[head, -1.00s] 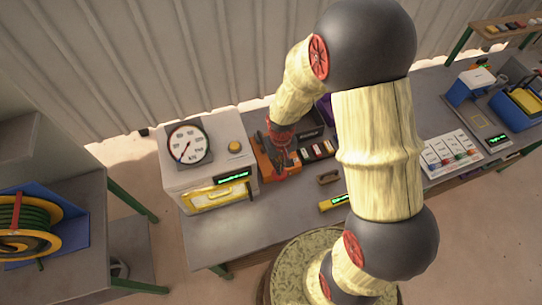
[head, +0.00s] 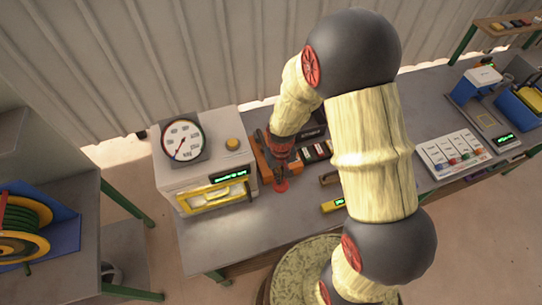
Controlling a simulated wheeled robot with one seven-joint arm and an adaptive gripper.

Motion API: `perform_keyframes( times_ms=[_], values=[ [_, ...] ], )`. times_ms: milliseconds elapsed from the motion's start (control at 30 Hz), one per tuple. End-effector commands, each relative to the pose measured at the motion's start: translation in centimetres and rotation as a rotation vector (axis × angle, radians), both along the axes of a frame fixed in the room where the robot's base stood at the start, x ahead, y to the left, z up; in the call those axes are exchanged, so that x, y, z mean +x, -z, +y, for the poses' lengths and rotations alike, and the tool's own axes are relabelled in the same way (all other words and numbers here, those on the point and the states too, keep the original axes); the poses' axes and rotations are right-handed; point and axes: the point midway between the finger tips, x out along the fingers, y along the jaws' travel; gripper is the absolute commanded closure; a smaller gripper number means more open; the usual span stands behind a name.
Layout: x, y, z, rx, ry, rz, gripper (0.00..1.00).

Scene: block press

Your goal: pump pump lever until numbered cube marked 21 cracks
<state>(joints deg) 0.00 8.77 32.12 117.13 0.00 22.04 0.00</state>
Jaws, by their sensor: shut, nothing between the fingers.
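The press is a pale grey box (head: 192,160) at the left end of the table, with a round white gauge (head: 182,140) whose needle points to the lower left. Behind its yellow-framed front window (head: 212,195) is a whitish shape; I cannot read any number on it. An orange unit (head: 263,160), seemingly the pump, stands against the press's right side. My gripper (head: 281,184) is shut, pointing down at the orange unit's front right, its red tip low over the table. The pump lever is not clearly distinguishable from my gripper, so contact cannot be told.
A yellow device with a green display (head: 333,205) and a small brown block (head: 328,179) lie right of my gripper. A dark tray with several small blocks (head: 316,152) is behind. A hose reel (head: 25,232) stands far left.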

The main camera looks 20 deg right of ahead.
Motion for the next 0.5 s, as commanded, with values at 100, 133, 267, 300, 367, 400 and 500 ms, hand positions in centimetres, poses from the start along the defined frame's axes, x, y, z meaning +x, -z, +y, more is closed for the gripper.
perform_keyframes(
  times_ms=[100,133,267,300,367,400,500],
  values=[
    [0.0,0.5,0.0,0.000,0.000,-0.001,1.00],
    [0.0,0.4,0.0,0.000,0.000,-0.001,1.00],
    [0.0,0.4,0.0,0.000,0.000,-0.001,1.00],
    [0.0,0.4,0.0,0.000,0.000,-0.001,1.00],
    [0.0,0.3,0.0,0.000,0.000,-0.001,1.00],
    [0.0,0.2,0.0,0.000,0.000,-0.001,1.00],
    [0.1,-0.8,0.0,0.000,0.000,-0.002,1.00]
  ],
)
